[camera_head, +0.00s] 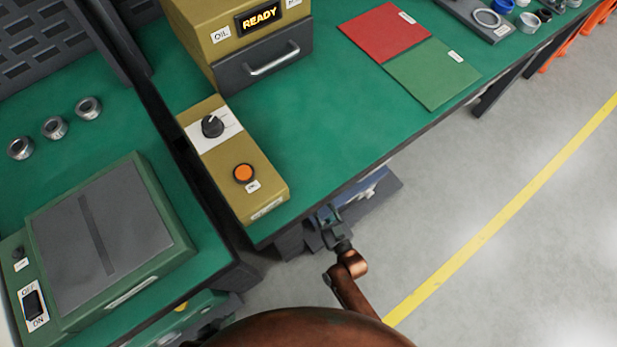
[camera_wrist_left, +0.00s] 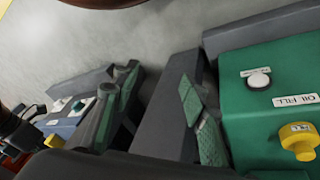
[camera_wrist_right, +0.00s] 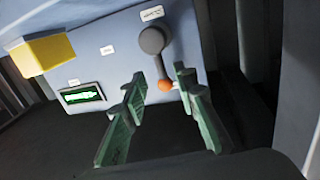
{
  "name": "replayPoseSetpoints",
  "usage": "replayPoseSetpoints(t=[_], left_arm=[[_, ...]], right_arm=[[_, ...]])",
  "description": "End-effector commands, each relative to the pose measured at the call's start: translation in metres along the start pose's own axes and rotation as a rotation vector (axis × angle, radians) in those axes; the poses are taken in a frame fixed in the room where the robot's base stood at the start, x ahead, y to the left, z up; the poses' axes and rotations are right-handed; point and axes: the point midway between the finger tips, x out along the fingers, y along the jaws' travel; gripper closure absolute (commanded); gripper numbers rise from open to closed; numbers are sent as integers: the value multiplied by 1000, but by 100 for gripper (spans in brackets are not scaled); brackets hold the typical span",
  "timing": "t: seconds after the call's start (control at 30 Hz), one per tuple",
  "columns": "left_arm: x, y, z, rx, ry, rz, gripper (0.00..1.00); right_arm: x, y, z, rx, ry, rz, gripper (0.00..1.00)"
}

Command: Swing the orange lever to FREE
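The orange lever (camera_wrist_right: 161,67) shows in the right wrist view on a pale blue-grey panel (camera_wrist_right: 203,50). It has a round grey pivot, a grey arm pointing down and slightly right, and an orange tip. My right gripper (camera_wrist_right: 160,75) is open, and in the picture the orange tip lies between its two green-padded fingers. No grip on it shows, and I cannot tell the depth. The label above the pivot is unreadable.
The panel carries a lit green display (camera_wrist_right: 82,95) and a yellow block (camera_wrist_right: 42,52). A green box labelled OIL FILL with a yellow knob (camera_wrist_left: 298,138) stands right of my left gripper. The green bench (camera_head: 310,130) holds a tan control box (camera_head: 235,165).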

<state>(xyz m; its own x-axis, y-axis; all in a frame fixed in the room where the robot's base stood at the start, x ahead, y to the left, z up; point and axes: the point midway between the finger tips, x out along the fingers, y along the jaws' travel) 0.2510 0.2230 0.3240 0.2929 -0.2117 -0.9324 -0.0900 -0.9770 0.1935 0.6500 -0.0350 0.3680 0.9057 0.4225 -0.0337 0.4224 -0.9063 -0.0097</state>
Motion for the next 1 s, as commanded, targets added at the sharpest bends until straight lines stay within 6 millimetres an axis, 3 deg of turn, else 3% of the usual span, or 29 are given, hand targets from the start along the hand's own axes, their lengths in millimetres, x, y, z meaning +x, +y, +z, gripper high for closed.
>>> replayPoseSetpoints(t=[0.13,0.43,0.6,1.0], left_arm=[[7,1,-9,4,31,6,60],[45,11,-20,-18,161,48,60],[57,6,-19,-9,208,39,60],[60,4,-21,-6,233,35,60]], right_arm=[[15,1,-5,-9,35,4,73],[60,0,-4,-7,33,4,73],[77,1,-5,-7,32,5,73],[85,1,-9,-10,33,4,73]])
